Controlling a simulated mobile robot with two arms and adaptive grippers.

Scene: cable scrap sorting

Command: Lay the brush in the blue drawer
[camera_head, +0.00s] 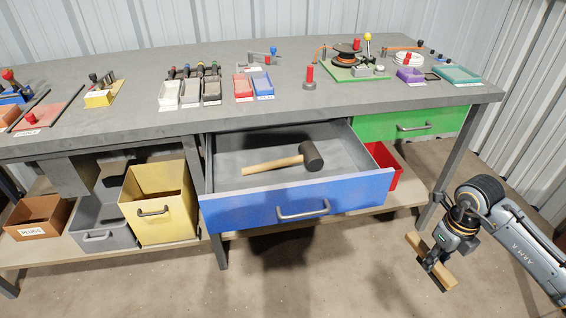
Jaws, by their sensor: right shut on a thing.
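The blue drawer (240,212) is pulled out from under the bench, its grey inside open to view. A mallet with a black head and a wooden handle (270,165) lies in it. My right gripper (438,258) is in front of the bench at the lower right, to the right of the drawer and apart from it. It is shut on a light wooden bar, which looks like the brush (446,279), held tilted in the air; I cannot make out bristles. My left gripper is not in view.
A closed green drawer (385,127) is to the right, with a red bin (385,160) below it. Yellow (165,222), grey and brown bins stand on the lower shelf at left. Small trays and a cable reel (345,55) crowd the worktop (300,110).

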